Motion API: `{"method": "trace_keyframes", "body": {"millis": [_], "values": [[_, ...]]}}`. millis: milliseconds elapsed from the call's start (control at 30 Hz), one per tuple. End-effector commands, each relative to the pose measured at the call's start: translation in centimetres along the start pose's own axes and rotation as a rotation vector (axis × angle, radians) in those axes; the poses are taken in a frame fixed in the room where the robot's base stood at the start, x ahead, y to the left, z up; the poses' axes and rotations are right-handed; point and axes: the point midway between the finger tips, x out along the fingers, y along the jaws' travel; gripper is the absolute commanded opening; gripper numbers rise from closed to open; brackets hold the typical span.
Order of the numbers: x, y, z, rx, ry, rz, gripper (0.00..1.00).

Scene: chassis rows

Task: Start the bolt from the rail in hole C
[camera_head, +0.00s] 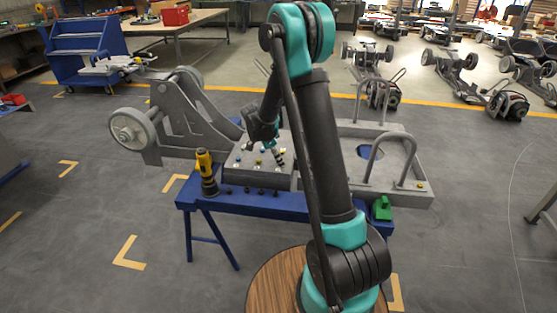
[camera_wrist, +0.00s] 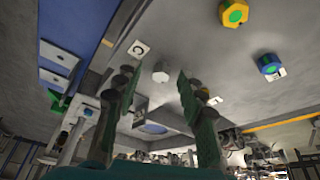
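The grey chassis plate (camera_head: 250,172) lies on the blue stand and carries several small blue, yellow and pale fasteners. My gripper (camera_head: 277,160) is low over its right part. In the wrist view my gripper (camera_wrist: 155,77) has its two fingers apart. A pale hex head (camera_wrist: 160,72) shows between them, touching neither finger. A white square mark with a dark ring (camera_wrist: 138,49) is beside it on the plate. Several dark bolts (camera_head: 247,190) stand along the front rail. The hole letters are too small to read.
A yellow-and-black power tool (camera_head: 206,172) stands at the stand's left end. A green block (camera_head: 381,208) is at its right end. Yellow (camera_wrist: 233,12) and blue (camera_wrist: 269,65) fasteners are right of my fingers. Bent grey tubes (camera_head: 388,150) rise from the chassis at right.

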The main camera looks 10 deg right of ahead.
Motion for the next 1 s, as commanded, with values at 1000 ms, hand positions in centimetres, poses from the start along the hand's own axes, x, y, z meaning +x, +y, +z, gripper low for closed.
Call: {"method": "trace_keyframes", "body": {"millis": [1000], "values": [[-11.9,0.0,0.0,0.0,0.0,0.0,0.4]]}}
